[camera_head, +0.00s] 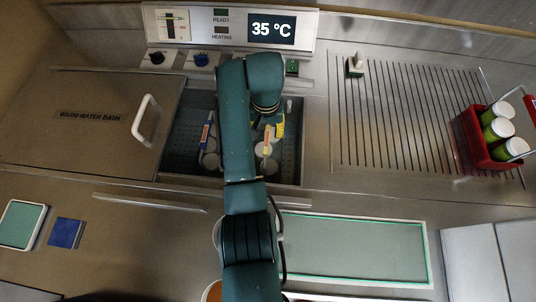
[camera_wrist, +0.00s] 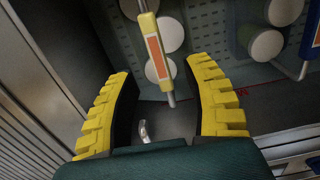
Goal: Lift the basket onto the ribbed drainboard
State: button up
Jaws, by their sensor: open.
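A basket with an orange-and-yellow handle grip (camera_head: 267,146) stands in the open water bath, holding white-capped bottles. In the wrist view its handle (camera_wrist: 155,46) runs between my fingers, which are spread and apart from it on both sides. My gripper (camera_head: 272,128) is open, low over the bath's right part; its yellow fingers (camera_wrist: 160,70) fill the wrist view. Most of the basket is hidden by my arm in the head view. The ribbed drainboard (camera_head: 400,125) lies to the right of the bath.
A second basket with a blue-and-orange grip (camera_head: 207,135) stands at the bath's left. A red carrier (camera_head: 470,138) with several bottles sits at the drainboard's right side. The drainboard's middle is clear. The bath lid (camera_head: 85,130) lies left.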

aim_at(267, 138)
jog(key=shift+s+f, duration=0.1)
jog(key=shift+f, duration=3.05)
jog(key=shift+f, duration=0.25)
jog(key=shift+c, duration=0.3)
grip_shut()
